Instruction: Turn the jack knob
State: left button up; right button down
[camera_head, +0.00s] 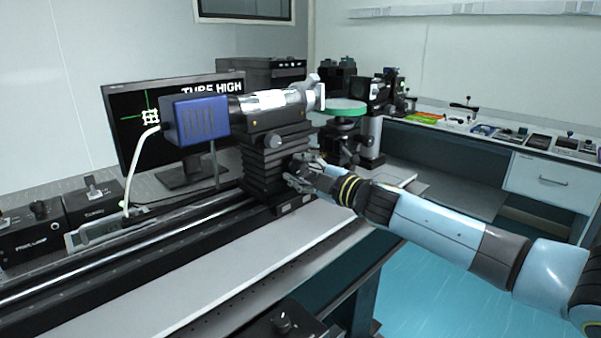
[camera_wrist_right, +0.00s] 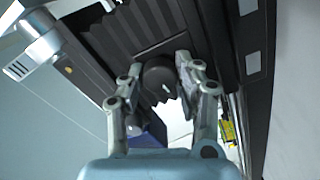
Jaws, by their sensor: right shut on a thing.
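The black lab jack (camera_head: 270,165) with bellows-like ridged sides stands on the rail and carries a tube with a blue camera box (camera_head: 201,119). In the right wrist view the jack's ridged side (camera_wrist_right: 130,32) fills the top. The round dark jack knob (camera_wrist_right: 159,79) with a small white mark sits between the two fingers of my right gripper (camera_wrist_right: 158,82). The fingers are closed around the knob from both sides. In the head view my right gripper (camera_head: 305,173) is at the jack's right side, and the knob is hidden there. My left gripper is in neither view.
A monitor (camera_head: 130,115) showing "TUBE HIGH" and a green cross stands behind the tube. A long black rail (camera_head: 120,255) runs along the table. Control boxes (camera_head: 30,235) stand at left. A green-topped round stage (camera_head: 344,107) stands behind the jack.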

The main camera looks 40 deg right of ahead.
jog(key=shift+f+n, duration=0.1)
jog(key=shift+n, duration=1.1)
jog(key=c, duration=0.9)
grip_release()
jog(key=shift+c, duration=0.2)
